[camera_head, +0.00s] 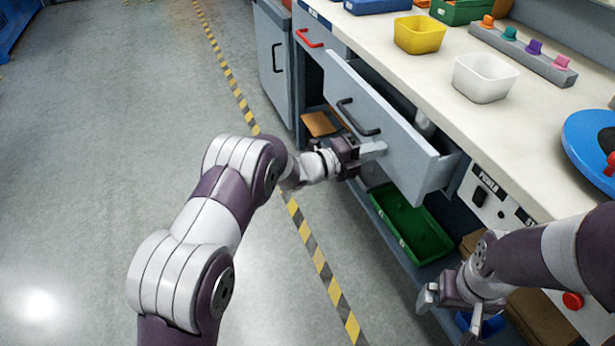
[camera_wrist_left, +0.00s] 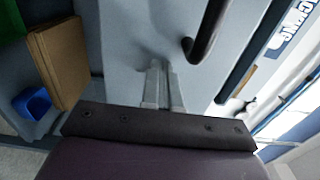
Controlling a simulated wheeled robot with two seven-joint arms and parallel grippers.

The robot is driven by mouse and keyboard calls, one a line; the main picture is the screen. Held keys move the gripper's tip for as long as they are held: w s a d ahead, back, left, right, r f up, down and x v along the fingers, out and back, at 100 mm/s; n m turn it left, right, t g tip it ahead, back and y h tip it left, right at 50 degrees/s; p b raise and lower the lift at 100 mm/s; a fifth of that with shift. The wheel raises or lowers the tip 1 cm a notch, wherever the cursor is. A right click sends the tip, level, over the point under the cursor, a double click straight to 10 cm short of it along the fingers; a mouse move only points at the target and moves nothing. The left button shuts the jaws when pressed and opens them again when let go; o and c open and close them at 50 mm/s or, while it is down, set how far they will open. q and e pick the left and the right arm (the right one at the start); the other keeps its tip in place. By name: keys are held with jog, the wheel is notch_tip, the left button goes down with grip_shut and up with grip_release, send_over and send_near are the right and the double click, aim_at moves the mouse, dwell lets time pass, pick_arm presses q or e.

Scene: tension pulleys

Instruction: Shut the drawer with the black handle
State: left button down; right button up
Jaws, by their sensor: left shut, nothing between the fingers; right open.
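The grey drawer (camera_head: 390,135) with the black handle (camera_head: 357,117) stands pulled partly out of the workbench in the head view. My left gripper (camera_head: 382,149) is shut and empty, with its fingertips at the drawer's front face, below and right of the handle. In the left wrist view, the shut fingers (camera_wrist_left: 161,88) point at the grey front panel (camera_wrist_left: 125,50), and the black handle (camera_wrist_left: 203,35) is to their right. I cannot tell for certain whether the tips touch the panel. My right gripper (camera_head: 451,318) is open and empty at the lower right, apart from the drawer.
A drawer with a red handle (camera_head: 309,38) is beyond. A green bin (camera_head: 412,228) sits on the shelf below the open drawer. Yellow (camera_head: 420,34) and white (camera_head: 485,78) bins stand on the worktop. The floor at left is clear.

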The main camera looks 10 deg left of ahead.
pick_arm(q)
jog(key=b+x, duration=0.2)
jog(key=x, duration=0.5)
jog(key=shift+w+d+f, duration=0.1)
jog(key=shift+d, duration=0.1)
jog(key=shift+r, duration=0.3)
